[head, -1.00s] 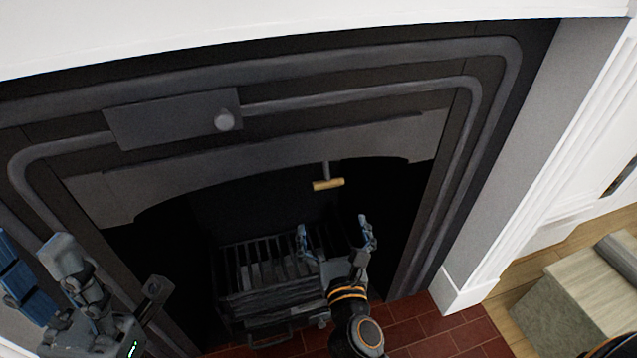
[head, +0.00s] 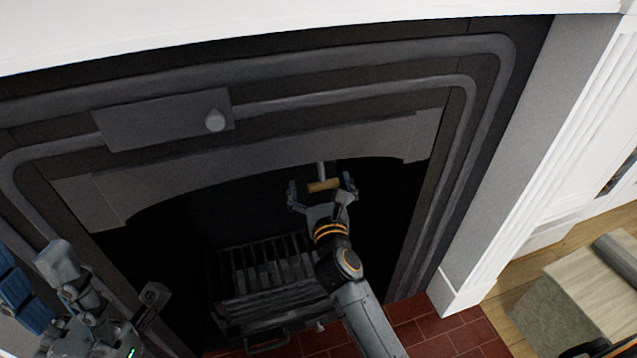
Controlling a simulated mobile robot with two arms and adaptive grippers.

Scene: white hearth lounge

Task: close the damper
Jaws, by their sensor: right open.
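The damper's handle is a small brass-coloured crossbar (head: 324,185) on a short grey stem, hanging below the arched top of the dark fireplace opening. My right gripper (head: 322,187) is open, with one finger on the left and one on the right of the crossbar. I cannot tell whether the fingers touch it.
A metal fire grate (head: 265,285) stands in the opening below my right gripper. Red hearth tiles (head: 417,331) lie in front. The white surround (head: 520,170) and a pale block-like piece (head: 570,305) with a grey roll are on the right.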

